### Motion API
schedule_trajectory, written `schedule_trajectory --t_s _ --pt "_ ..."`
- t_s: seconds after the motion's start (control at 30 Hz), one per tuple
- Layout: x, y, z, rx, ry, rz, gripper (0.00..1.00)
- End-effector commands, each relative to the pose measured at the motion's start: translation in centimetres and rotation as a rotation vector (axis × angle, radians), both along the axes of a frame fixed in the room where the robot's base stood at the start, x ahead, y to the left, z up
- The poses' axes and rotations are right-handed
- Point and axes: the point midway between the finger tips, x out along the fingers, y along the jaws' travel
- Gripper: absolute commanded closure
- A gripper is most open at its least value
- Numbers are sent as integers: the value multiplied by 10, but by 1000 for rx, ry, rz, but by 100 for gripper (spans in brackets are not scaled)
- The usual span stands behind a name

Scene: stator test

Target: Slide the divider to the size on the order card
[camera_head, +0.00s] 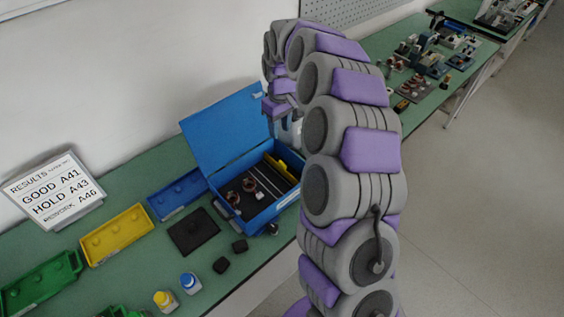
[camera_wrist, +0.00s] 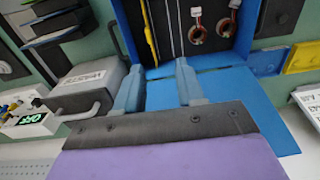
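The yellow divider (camera_head: 279,167) stands inside the open blue box (camera_head: 262,214), near its right end. It also shows as a thin yellow strip in the wrist view (camera_wrist: 149,32). Thin pale lines (camera_wrist: 172,28) run parallel beside it on the dark floor. My gripper (camera_wrist: 158,66) is open and empty, with its two fingers apart. It is over the raised-lid side of the box, apart from the divider. In the head view my arm hides part of the box's right side. No card is clearly identifiable as the order card.
Copper-wound rings (camera_head: 249,184) lie in the box, left of the divider. The blue lid (camera_head: 222,130) stands open behind. A results sign (camera_head: 54,190) reads GOOD A41, HOLD A43. Yellow (camera_head: 116,235) and blue (camera_head: 179,194) trays sit left. A grey labelled case (camera_wrist: 92,85) is beside my gripper.

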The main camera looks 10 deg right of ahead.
Motion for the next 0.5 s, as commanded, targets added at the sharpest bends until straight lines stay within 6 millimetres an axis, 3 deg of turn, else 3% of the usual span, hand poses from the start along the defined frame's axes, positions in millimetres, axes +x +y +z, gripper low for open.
schedule_trajectory --t_s 0.2,0.37,0.5 --pt "24 -11 -22 -26 -7 4 62" --pt "26 -13 -32 -30 -7 6 62" --pt "26 -13 -51 -29 -8 5 62"
